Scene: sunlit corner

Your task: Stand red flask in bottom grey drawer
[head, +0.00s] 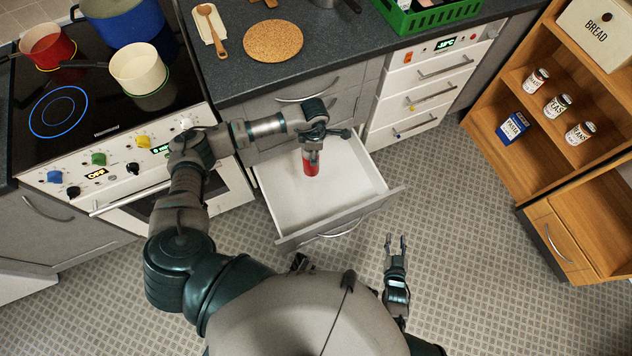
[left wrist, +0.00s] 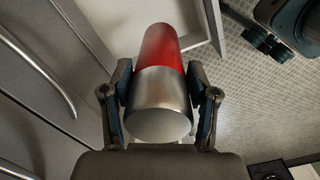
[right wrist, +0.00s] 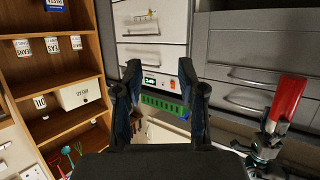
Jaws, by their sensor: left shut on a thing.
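The red flask (head: 311,168) with a silver end is upright inside or just above the open bottom grey drawer (head: 275,190); I cannot tell whether it touches the drawer floor. My left gripper (head: 312,150) is shut around its silver upper part. In the left wrist view the flask (left wrist: 161,75) sits between both fingers (left wrist: 160,105), its red body pointing away toward the white drawer interior. The right wrist view, turned over, also shows the flask (right wrist: 289,98) in the left gripper. My right gripper (head: 396,244) is open and empty over the floor, right of the drawer.
The stove (head: 105,140) with pots stands at the left. The worktop (head: 235,80) overhangs behind the drawer, with a cork mat (head: 273,41) and green crate (head: 430,14). White drawers (head: 418,90) are shut to its right. A wooden shelf (head: 545,110) stands far right. The tiled floor between is clear.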

